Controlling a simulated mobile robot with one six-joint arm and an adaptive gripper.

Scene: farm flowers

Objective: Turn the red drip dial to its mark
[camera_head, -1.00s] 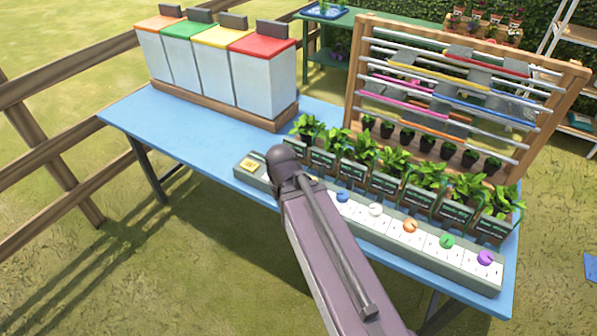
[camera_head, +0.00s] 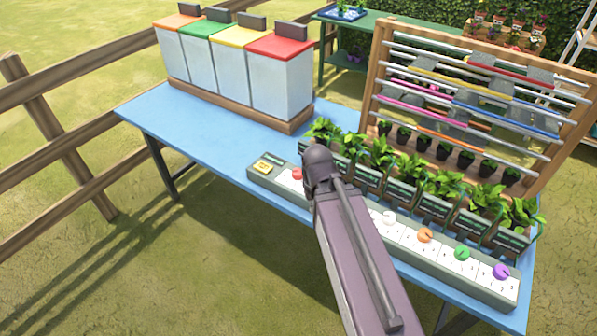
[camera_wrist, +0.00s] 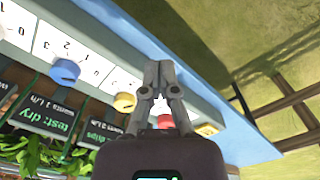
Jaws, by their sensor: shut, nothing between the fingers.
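The red drip dial (camera_head: 297,174) shows near the left end of the grey dial panel (camera_head: 262,180) on the blue table, partly hidden by my arm in the head view. Whether the fingers touch the dial cannot be told. The dial's mark cannot be made out. My gripper's fingers are hidden behind my arm in the head view.
A yellow dial (camera_wrist: 124,102) and a blue dial (camera_wrist: 65,71) sit beside the red one. White, orange, green and purple dials (camera_head: 501,271) continue right. Potted plants (camera_head: 383,152) with signs line the panel's back. Lidded bins (camera_head: 280,85) stand at the back left; the left tabletop is clear.

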